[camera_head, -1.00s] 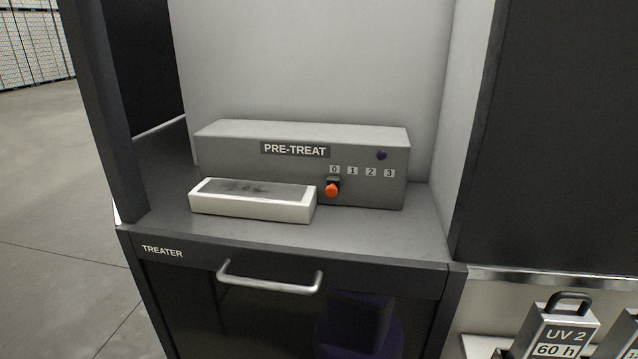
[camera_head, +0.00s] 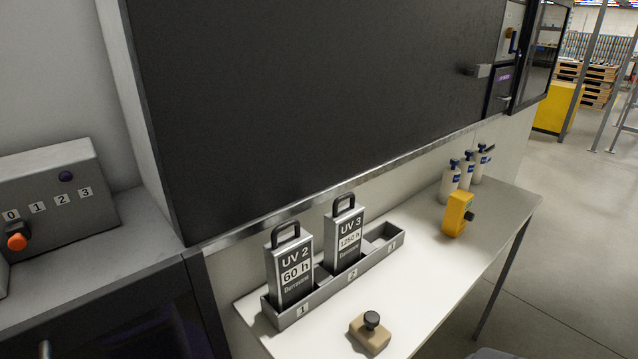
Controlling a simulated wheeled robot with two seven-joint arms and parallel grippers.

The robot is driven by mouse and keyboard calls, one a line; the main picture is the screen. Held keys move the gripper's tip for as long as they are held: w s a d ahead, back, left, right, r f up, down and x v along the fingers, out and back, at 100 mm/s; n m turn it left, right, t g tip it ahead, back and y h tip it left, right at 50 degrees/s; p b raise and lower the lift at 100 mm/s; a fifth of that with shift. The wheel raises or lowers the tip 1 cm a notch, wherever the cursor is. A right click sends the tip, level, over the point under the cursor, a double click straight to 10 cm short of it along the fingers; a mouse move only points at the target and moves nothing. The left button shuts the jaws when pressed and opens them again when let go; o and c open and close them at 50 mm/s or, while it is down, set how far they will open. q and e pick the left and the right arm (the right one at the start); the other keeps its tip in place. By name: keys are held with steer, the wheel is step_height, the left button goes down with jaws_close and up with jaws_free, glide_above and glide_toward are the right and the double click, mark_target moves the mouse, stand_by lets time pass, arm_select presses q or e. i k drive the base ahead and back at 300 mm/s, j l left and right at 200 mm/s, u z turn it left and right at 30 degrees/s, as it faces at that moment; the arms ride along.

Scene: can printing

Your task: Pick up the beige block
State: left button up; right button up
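A beige block (camera_head: 369,336) with a dark round knob on top lies on the white table (camera_head: 440,285), near its front edge. It stands in front of the grey lamp rack, apart from it. Neither of my grippers shows in the head view.
A grey rack (camera_head: 322,291) with numbered slots holds two cases, UV 2 (camera_head: 290,272) and UV 3 (camera_head: 345,240); slot 3 looks empty. A yellow device (camera_head: 456,214) and several white bottles (camera_head: 450,184) stand farther right. A dark cabinet (camera_head: 310,95) overhangs the table's back. Table around the block is clear.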

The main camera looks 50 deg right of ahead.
mark_target(367, 328)
steer(key=z, duration=2)
